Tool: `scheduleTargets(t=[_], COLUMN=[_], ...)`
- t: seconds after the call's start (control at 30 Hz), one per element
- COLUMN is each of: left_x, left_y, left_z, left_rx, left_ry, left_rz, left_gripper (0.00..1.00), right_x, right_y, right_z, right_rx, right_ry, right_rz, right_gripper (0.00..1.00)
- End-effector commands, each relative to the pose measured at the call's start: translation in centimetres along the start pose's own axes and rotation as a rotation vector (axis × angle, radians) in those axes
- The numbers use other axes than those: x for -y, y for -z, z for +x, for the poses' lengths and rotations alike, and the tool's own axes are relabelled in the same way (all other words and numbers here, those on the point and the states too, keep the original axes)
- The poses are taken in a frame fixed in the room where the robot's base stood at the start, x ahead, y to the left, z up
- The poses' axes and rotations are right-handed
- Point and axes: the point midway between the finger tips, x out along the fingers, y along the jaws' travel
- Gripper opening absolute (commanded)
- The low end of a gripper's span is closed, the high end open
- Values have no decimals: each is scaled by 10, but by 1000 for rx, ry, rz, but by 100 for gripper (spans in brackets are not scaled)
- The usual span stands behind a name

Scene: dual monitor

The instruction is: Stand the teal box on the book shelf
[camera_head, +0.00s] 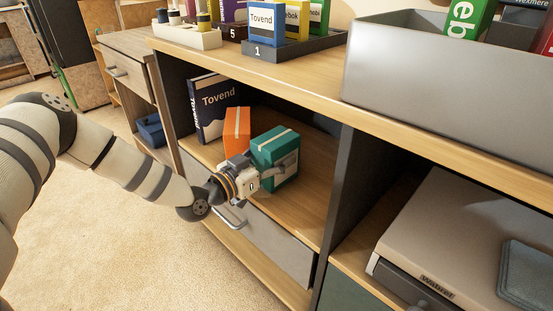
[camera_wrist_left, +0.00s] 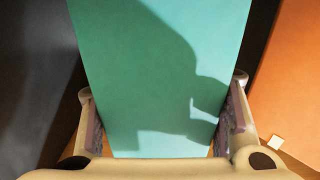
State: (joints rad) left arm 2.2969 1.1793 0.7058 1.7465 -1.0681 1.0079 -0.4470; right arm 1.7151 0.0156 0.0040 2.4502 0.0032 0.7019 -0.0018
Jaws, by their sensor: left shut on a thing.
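In the left wrist view the teal box (camera_wrist_left: 160,70) fills the middle, with a finger pad against each side. The gripper hides the front of its base, so I cannot tell whether it touches the shelf board. My right gripper is not in view.
An orange box (camera_head: 236,132) stands just left of the teal box, and a dark "Tovend" book (camera_head: 214,106) stands behind it at the left. The board to the right is clear up to a dark divider (camera_head: 345,185). A drawer (camera_head: 270,245) lies below.

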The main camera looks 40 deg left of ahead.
Motion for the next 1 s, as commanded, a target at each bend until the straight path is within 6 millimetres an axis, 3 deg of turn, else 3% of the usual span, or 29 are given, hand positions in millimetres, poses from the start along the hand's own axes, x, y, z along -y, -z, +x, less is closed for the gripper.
scheduleTargets(t=[0.2, 0.23, 0.3, 0.67, 0.77, 1.0], left_x=[0, 0, 0, 0, 1, 0], left_y=[-2, -2, -2, 4, 5, 6], left_z=[0, 0, 0, 0, -19, -85], left_rx=[-3, -2, -2, -3, 0, -1], left_ry=[1, 1, 1, 1, 3, 2], left_rz=[0, 0, 0, -1, -1, -1], left_gripper=[22, 61, 76, 76, 76, 76], right_x=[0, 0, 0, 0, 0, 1], right_y=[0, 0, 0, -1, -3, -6], right_z=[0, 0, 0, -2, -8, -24], right_rx=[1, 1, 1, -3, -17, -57], right_ry=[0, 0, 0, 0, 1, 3], right_rz=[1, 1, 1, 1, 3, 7], right_gripper=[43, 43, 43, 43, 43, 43])
